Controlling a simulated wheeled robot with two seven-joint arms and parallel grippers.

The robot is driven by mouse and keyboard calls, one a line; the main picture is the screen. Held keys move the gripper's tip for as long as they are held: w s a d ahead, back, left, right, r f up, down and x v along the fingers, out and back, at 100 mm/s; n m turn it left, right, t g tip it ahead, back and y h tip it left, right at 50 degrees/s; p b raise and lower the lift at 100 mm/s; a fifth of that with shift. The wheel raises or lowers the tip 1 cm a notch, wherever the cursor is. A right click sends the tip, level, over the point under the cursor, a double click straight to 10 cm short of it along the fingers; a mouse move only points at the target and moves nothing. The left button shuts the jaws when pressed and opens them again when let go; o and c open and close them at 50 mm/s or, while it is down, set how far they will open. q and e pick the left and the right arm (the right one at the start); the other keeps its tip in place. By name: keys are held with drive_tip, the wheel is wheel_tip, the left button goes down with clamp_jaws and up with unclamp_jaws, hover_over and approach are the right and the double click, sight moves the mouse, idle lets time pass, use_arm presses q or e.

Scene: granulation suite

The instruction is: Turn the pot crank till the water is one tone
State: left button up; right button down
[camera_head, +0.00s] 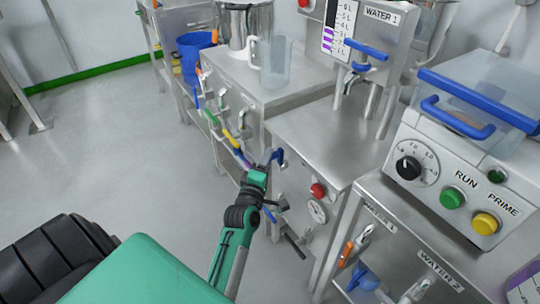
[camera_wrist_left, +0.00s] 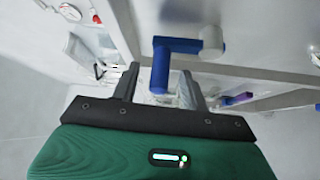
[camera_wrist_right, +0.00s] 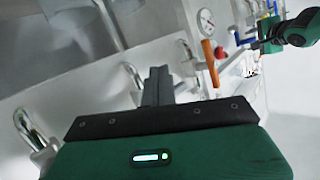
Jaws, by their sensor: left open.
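A blue crank handle (camera_head: 279,156) sticks out from the front of the steel cabinet, beside my left gripper (camera_head: 263,166). In the left wrist view the blue handle (camera_wrist_left: 161,68) is L-shaped with a pale hub, and its arm lies between the fingers of my open left gripper (camera_wrist_left: 158,88). I cannot tell whether a finger touches it. A steel pot (camera_head: 245,24) stands on the bench behind; the water inside is hidden. In the right wrist view my right gripper (camera_wrist_right: 158,85) has its fingers together with nothing visible between them. It is not seen in the head view.
A clear jug (camera_head: 276,62) stands on the bench by the pot. Coloured valve handles (camera_head: 230,138) line the bench front. A red knob (camera_head: 318,190) and a dial (camera_head: 317,211) sit right of the crank. A pump console (camera_head: 455,185) stands at right. The floor (camera_head: 95,140) at left is clear.

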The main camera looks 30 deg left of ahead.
use_arm(q)
drive_tip(key=shift+x, duration=1.65)
drive_tip(key=shift+c, duration=0.5)
clamp_jaws()
